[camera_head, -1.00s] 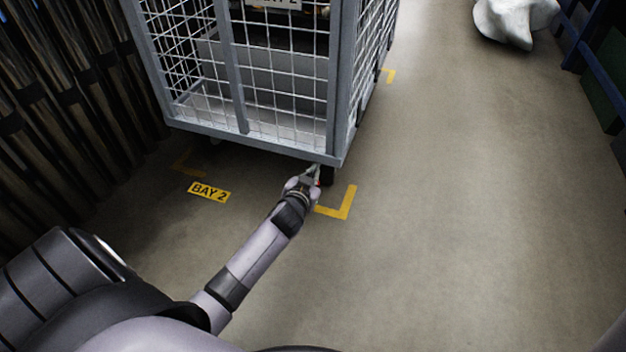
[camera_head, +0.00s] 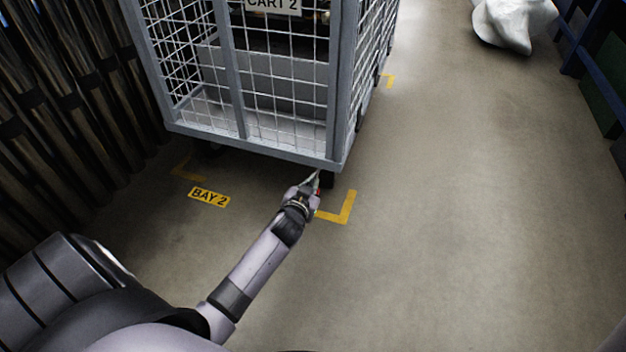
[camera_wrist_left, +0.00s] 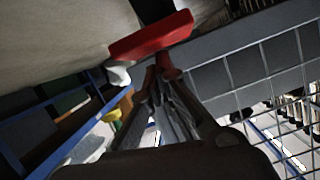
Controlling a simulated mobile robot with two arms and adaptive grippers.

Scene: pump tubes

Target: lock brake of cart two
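Cart two is a grey wire-mesh cage cart (camera_head: 232,140) with a "CART 2" sign (camera_head: 274,4) on its near side. My left gripper (camera_head: 317,178) is low at the cart's near right corner, by a dark wheel (camera_head: 328,180). In the left wrist view a flat red brake pedal (camera_wrist_left: 150,38) shows just beyond the fingertips of my left gripper (camera_wrist_left: 160,72). The fingertips are together and very near the pedal; I cannot tell whether they touch it. In the head view the pedal is mostly hidden by the gripper. My right gripper is not in view.
A yellow "BAY 2" label (camera_head: 208,196) and a yellow corner mark (camera_head: 345,212) are on the floor. Dark upright stacks (camera_head: 60,110) line the left. A white wrapped bundle (camera_head: 514,24) and blue racking stand at the right. The floor at right is clear.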

